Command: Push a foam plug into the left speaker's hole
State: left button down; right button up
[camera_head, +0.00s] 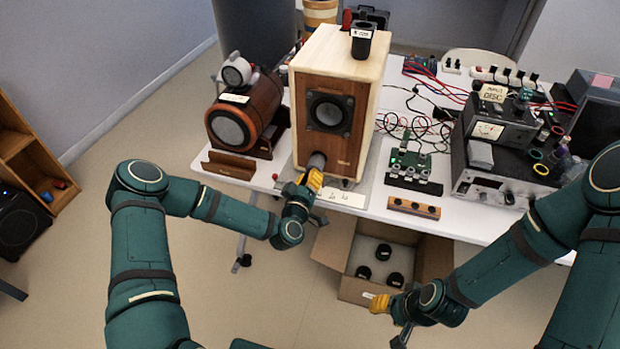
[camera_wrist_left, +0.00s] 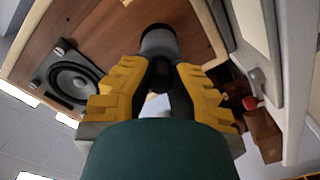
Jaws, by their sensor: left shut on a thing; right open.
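A boxy wooden speaker (camera_head: 345,75) with a round driver stands upright on the table; its front also shows in the left wrist view (camera_wrist_left: 110,40). My left gripper (camera_head: 312,181) is shut on a grey cylindrical foam plug (camera_head: 317,160) at the lower left of that front. In the left wrist view the plug (camera_wrist_left: 158,40) sticks out past the yellow fingers (camera_wrist_left: 160,78) toward the front panel. The hole is hidden behind the plug; I cannot tell how far in it is. My right gripper (camera_head: 381,303) is open and empty by the cardboard box.
A barrel-shaped wooden speaker (camera_head: 240,118) stands close on the left. A black cup (camera_head: 362,40) stands on the boxy speaker. A green circuit board (camera_head: 410,160), cables and test equipment (camera_head: 495,130) fill the right. The open cardboard box (camera_head: 336,247) below holds three dark cylinders (camera_head: 384,252).

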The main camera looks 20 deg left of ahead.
aim_at(315, 166)
pick_arm(q)
jog(key=shift+w+b, duration=0.45)
jog(key=shift+w, duration=0.95)
dwell(0.6)
jog(key=shift+w+d+b, duration=0.1)
jog(key=shift+w+b, duration=0.45)
jog(key=shift+w, duration=0.5)
dwell(0.4)
jog(key=c, duration=1)
grip_release()
jog(key=s, duration=1.2)
jog(key=shift+a, duration=0.25)
